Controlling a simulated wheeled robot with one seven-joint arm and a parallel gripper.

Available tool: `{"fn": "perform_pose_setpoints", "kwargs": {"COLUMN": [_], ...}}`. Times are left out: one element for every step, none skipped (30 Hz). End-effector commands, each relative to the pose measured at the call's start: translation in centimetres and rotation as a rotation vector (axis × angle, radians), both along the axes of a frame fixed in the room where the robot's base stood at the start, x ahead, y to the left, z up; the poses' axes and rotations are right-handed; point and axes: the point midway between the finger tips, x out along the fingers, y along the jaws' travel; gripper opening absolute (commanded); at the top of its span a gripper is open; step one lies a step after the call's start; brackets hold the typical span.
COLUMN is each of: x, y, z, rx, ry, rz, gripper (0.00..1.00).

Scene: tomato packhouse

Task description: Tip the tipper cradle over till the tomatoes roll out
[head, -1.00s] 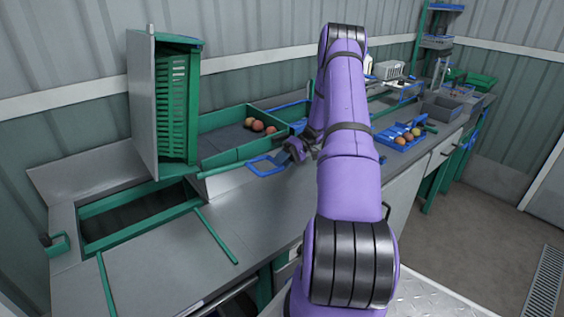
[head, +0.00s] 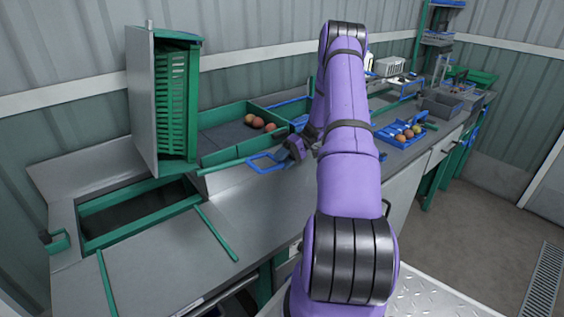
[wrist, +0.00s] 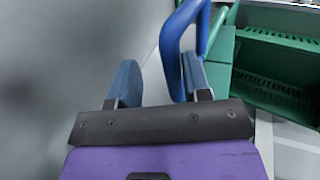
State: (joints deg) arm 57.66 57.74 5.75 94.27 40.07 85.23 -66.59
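The tipper cradle (head: 141,105) stands tipped up on its side at the left in the head view, with a green slatted crate (head: 176,110) against its grey plate. Several tomatoes (head: 256,122) lie in the green-edged tray (head: 222,153) to its right. A green bar ends in a blue loop handle (head: 266,163). My gripper (head: 300,150) is beside that handle, partly hidden by my arm. In the wrist view my gripper (wrist: 158,80) has its two blue fingers apart. The blue handle (wrist: 170,50) passes close by the right finger; I cannot tell whether they touch.
A green-framed opening (head: 140,210) is in the counter below the cradle. A blue tray (head: 388,137) with several fruits and a grey bin (head: 442,106) stand to the right. The grey counter in front (head: 245,215) is mostly clear.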

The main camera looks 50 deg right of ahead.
Motion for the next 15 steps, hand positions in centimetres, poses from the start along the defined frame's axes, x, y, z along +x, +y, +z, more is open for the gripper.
{"fn": "perform_pose_setpoints", "kwargs": {"x": [-0.1, -0.1, -0.2, -0.3, -0.4, -0.5, -0.6, -0.8, -0.9, -1.0, -1.1, -1.2, -1.3, -1.5, -1.6], "y": [-0.4, -0.7, -1.2, -1.6, -2.0, -2.7, -3.3, -3.8, -4.5, -5.0, -5.5, -6.2, -6.7, -7.1, -7.6], "z": [0.1, 0.3, 0.4, 0.6, 0.8, 1.1, 1.3, 1.5, 1.8, 2.0, 2.2, 2.5, 2.7, 2.8, 3.1], "rx": [-0.001, -0.002, -0.002, -0.002, -0.002, -0.003, -0.003, -0.002, -0.003, -0.003, -0.002, -0.004, -0.002, -0.002, -0.003], "ry": [-0.001, -0.001, -0.001, -0.001, -0.002, -0.003, -0.003, -0.002, -0.001, -0.001, -0.001, -0.002, -0.002, -0.001, 0.0], "rz": [-0.002, -0.001, -0.001, -0.001, -0.002, -0.002, -0.003, -0.003, -0.002, -0.002, -0.001, -0.002, -0.002, -0.003, -0.002], "gripper": [0.44, 0.44, 0.44, 0.44, 0.44, 0.44, 0.44, 0.44, 0.44, 0.44, 0.44, 0.44, 0.44, 0.44, 0.44]}}
